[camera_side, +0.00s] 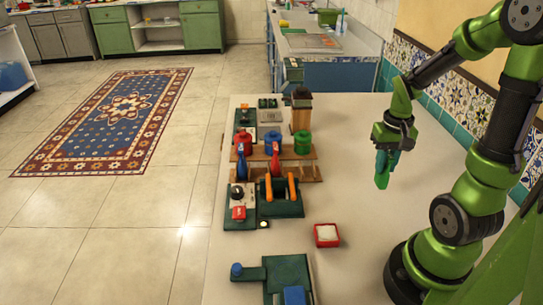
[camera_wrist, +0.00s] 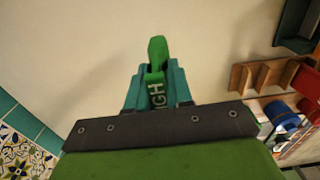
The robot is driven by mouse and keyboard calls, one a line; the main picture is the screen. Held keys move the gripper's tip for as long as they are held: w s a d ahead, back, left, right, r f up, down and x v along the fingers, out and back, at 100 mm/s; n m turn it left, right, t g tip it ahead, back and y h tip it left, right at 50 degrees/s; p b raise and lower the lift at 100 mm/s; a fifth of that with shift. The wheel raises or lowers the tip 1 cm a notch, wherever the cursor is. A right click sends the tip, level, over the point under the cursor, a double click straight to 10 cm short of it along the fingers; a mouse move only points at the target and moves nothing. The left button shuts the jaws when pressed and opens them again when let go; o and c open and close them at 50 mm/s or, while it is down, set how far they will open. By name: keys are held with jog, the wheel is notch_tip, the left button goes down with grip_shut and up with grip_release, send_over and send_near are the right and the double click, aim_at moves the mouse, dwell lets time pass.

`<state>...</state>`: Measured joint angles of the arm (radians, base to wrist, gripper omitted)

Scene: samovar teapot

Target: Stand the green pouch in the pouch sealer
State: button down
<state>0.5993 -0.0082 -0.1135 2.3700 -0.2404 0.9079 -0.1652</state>
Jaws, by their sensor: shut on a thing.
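The green pouch (camera_side: 382,180) hangs below my gripper (camera_side: 388,158), upright and clear of the table. In the wrist view the pouch (camera_wrist: 157,50) sticks out beyond the teal fingers of my gripper (camera_wrist: 156,80), which are shut on it.
A red tray (camera_side: 327,235) and another green device (camera_side: 285,272) lie nearer. The table's right side is clear.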

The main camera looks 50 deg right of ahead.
jog(key=shift+s+a, duration=0.3)
jog(key=shift+s, duration=0.05)
jog(key=shift+r, duration=0.3)
jog(key=w+a+r+n, duration=0.5)
jog(key=w+a, duration=0.3)
jog(key=w, duration=0.1)
jog(key=w+a+r+n, duration=0.4)
jog(key=w+a+r, duration=0.1)
jog(key=w+a, duration=0.4)
jog(key=s+f+n, duration=0.3)
jog(key=s+n, duration=0.6)
jog(key=s, duration=0.6)
jog(key=w+a+f, duration=0.1)
jog(key=w+f, duration=0.1)
jog(key=w, duration=0.6)
jog(key=w+f, duration=0.2)
jog(key=w, duration=0.6)
jog(key=shift+a+f, duration=0.35)
